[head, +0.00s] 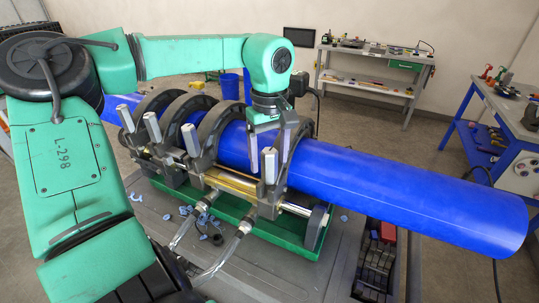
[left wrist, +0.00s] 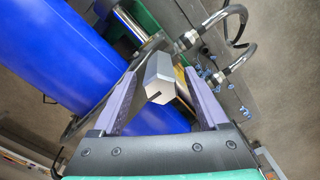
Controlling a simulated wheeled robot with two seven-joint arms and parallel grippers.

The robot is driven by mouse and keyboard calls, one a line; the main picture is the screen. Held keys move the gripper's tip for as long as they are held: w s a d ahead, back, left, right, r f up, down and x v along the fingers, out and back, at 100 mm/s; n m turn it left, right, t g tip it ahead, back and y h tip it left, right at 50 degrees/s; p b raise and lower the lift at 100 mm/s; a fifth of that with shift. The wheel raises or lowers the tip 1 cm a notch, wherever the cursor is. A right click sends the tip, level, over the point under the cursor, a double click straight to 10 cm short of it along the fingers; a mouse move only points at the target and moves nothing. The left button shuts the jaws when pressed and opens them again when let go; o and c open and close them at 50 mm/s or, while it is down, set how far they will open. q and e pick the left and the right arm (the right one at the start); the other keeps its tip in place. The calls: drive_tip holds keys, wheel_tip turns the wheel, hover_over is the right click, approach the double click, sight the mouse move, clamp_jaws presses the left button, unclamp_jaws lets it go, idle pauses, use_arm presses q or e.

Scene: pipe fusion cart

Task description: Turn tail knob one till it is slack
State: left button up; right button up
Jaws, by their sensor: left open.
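Several silver knobs stand up along the near side of the pipe clamps. The rightmost knob (head: 269,166), on the end clamp, is upright; I take it to be tail knob one, but no label shows. My left gripper (head: 269,150) points down over it, open, with a finger to each side of its top. My right gripper is out of view.
A long blue pipe (head: 400,192) runs through the clamps (head: 215,125) and extends right. Curved hoses (head: 215,258) lie in front of the green tray (head: 250,236). A bin of dark parts (head: 375,270) is at lower right. Workbenches (head: 380,65) stand behind.

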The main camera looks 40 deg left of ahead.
use_arm(q)
clamp_jaws()
drive_tip(key=shift+s+a+n, duration=0.1)
drive_tip(key=shift+n, duration=1.35)
drive_tip(key=shift+s+n, duration=0.1)
drive_tip(key=shift+n, duration=2.75)
drive_tip(key=shift+n+b, duration=0.45)
drive_tip(key=shift+n, duration=1.05)
drive_tip(key=shift+o, duration=1.8)
unclamp_jaws()
wheel_tip(320, 180, up, 6)
drive_tip(key=p, duration=0.5)
drive_tip(key=shift+r, duration=0.2)
drive_tip(key=shift+f, duration=0.15)
